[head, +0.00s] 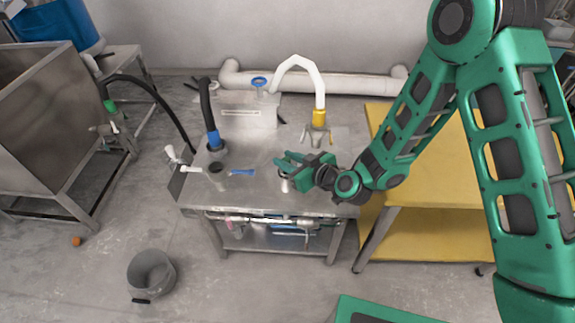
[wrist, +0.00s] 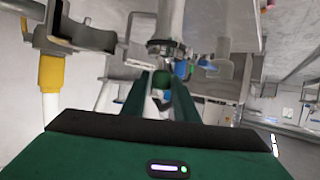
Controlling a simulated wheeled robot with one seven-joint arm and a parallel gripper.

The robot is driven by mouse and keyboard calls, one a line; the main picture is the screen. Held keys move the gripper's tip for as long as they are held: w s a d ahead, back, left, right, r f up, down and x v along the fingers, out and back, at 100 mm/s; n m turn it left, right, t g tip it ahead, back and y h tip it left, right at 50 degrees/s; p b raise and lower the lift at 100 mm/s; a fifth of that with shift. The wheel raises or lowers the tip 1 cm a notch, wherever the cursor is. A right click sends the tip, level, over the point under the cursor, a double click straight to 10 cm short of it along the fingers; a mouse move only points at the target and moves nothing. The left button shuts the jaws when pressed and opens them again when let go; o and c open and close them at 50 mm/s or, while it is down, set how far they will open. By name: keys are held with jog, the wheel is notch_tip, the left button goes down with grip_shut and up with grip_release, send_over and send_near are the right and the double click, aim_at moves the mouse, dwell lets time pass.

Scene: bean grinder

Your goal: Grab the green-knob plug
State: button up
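In the wrist view, a small dark-green round knob (wrist: 162,80) shows between the tips of my gripper (wrist: 160,88), in front of a metal pipe fitting (wrist: 165,47). The two green fingers lie on either side of the knob with a gap between them; I cannot tell whether they touch it. In the head view my gripper (head: 287,163) is over the steel table (head: 250,195), close above a short metal stub (head: 285,184). The gripper hides the knob there, and the plug's body is not clearly seen.
A white curved hose with a yellow collar (head: 319,117) stands behind my gripper. A yellow table (head: 440,180) stands right; a grey bucket (head: 151,272) is on the floor.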

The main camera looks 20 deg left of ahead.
grip_shut()
jog(key=shift+r, duration=0.15)
